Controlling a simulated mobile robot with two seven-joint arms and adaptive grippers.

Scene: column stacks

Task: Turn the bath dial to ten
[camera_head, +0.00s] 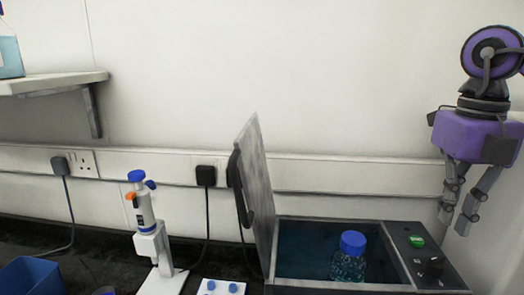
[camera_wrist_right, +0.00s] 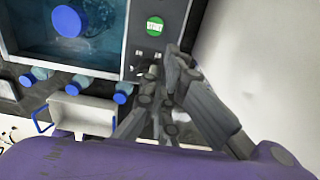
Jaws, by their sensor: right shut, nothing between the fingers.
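The bath (camera_head: 345,285) is a dark-framed tank of blue water with its lid (camera_head: 256,190) standing open on the left. Its black dial (camera_head: 432,266) sits on the right-hand panel, in front of the green start button (camera_head: 416,242). My right gripper (camera_head: 453,222) hangs fingers down, above and to the right of the panel, apart from the dial. It is shut and empty. In the right wrist view the gripper (camera_wrist_right: 172,78) partly covers the panel beside the dial, and the green button (camera_wrist_right: 155,26) shows clearly. The dial's setting is too small to read.
A blue-capped bottle (camera_head: 350,258) stands in the bath. A shelf (camera_head: 52,83) is at the upper left. Space above the panel is clear.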

